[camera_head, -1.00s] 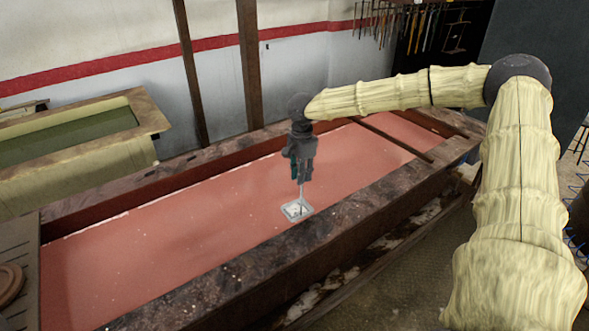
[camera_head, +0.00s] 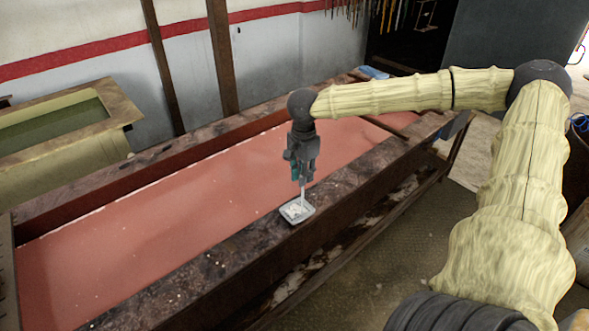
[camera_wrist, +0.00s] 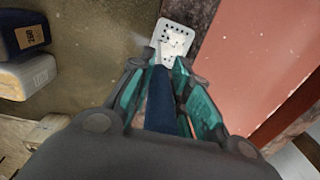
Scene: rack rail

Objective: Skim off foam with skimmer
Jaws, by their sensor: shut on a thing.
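My gripper (camera_head: 302,158) points down and is shut on the skimmer, whose blue handle (camera_wrist: 161,105) runs between the teal fingers in the wrist view. The skimmer's pale square head (camera_head: 297,211) is above the vat's near rim (camera_head: 215,265), with white matter on it. Whether it touches the rim, I cannot tell. In the wrist view the perforated head (camera_wrist: 174,38) overlaps the rim, with floor to its left. The pinkish-red liquid (camera_head: 190,205) fills the long vat, with a thin white line along its far edge and a few tiny pale specks.
A second tank (camera_head: 60,125) with green liquid stands at the left. A dark blue container (camera_wrist: 23,38) and a pale one (camera_wrist: 28,75) are beside the vat in the wrist view. Tools (camera_head: 390,12) hang at the back. Bare floor (camera_head: 400,250) lies in front.

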